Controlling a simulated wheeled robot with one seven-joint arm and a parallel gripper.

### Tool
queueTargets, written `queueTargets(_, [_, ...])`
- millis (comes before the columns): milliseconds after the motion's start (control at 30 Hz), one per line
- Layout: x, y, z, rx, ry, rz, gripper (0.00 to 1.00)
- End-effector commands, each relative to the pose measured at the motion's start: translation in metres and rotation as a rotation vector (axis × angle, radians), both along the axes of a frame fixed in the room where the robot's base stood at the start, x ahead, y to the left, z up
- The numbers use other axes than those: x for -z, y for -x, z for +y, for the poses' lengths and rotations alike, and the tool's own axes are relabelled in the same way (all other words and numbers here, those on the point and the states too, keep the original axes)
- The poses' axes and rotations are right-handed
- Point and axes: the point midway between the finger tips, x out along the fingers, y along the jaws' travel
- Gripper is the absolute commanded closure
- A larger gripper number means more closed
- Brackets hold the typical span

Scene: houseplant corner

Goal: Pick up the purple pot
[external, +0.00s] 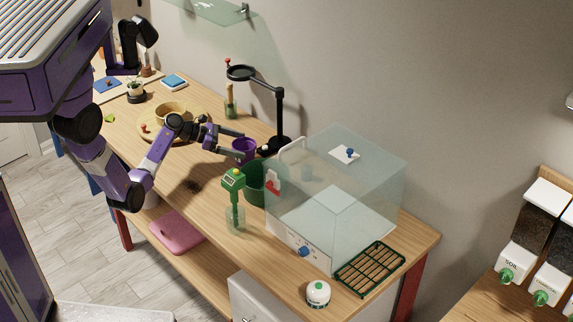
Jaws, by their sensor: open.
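The purple pot (244,149) stands on the wooden table near the middle of the external view, just left of the clear box. My gripper (240,144) is open, with its two fingers pointing right toward the pot. One finger passes at the far side of the pot's rim and the other lies in front of it in the picture. I cannot tell whether either finger touches the pot. Part of the pot is hidden behind the near finger.
A green pot (254,184) and a green-topped spray bottle (234,205) stand close in front of the purple pot. A clear box (345,215) stands to the right, and a black stand (278,115) behind. A round wooden tray (148,127) is to the left.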

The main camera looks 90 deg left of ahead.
Motion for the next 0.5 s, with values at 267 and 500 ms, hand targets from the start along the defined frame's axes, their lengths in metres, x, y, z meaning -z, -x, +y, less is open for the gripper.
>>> queueTargets(267, [0.012,-0.033,0.004,0.002,0.000,0.002,0.00])
queueTargets(500, [0.021,-0.051,0.006,0.001,-0.003,0.002,0.00])
